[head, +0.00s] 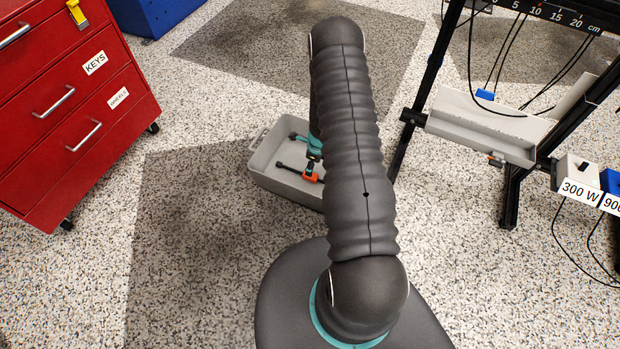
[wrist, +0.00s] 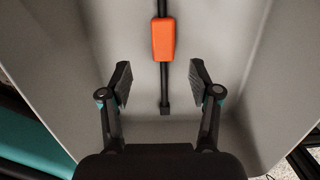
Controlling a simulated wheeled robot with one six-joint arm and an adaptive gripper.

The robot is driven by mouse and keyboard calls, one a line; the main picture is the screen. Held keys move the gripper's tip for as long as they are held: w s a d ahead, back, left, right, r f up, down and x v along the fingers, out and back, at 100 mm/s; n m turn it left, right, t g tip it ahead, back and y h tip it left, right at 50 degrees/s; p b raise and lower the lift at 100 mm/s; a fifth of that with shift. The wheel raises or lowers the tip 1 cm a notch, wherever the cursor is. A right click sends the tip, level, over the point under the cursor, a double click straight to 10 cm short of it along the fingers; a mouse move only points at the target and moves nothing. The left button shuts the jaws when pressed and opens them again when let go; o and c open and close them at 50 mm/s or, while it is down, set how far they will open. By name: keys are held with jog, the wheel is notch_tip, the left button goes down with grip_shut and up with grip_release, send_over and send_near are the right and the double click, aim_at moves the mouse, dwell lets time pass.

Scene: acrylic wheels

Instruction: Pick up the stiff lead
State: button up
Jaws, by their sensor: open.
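The stiff lead shows in the wrist view as a straight black rod with an orange block (wrist: 164,40) on it. It lies in a grey bin (wrist: 235,35). In the head view the lead's orange block (head: 309,177) and part of its black rod lie in the same grey bin (head: 275,187) on the floor. My gripper (wrist: 160,82) is open and empty, with the lower end of the rod between its two fingers and the orange block just beyond the fingertips. I cannot tell the height gap. In the head view my arm hides part of the bin.
A red drawer cabinet (head: 70,95) labelled KEYS stands at the left. A black frame with a grey trough (head: 480,125) and a 300 W box (head: 577,172) stands at the right. A blue box (head: 155,15) is at the back. Speckled floor is clear left of the bin.

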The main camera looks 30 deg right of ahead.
aim_at(315, 178)
jog(key=shift+w+a+f, duration=0.1)
jog(key=shift+w+f, duration=0.1)
jog(key=shift+f, duration=0.95)
jog(key=shift+w+a+f, duration=0.1)
jog(key=shift+w+f, duration=0.05)
jog(key=shift+f, duration=1)
jog(key=shift+w+f, duration=0.2)
jog(key=shift+f, duration=0.95)
grip_shut()
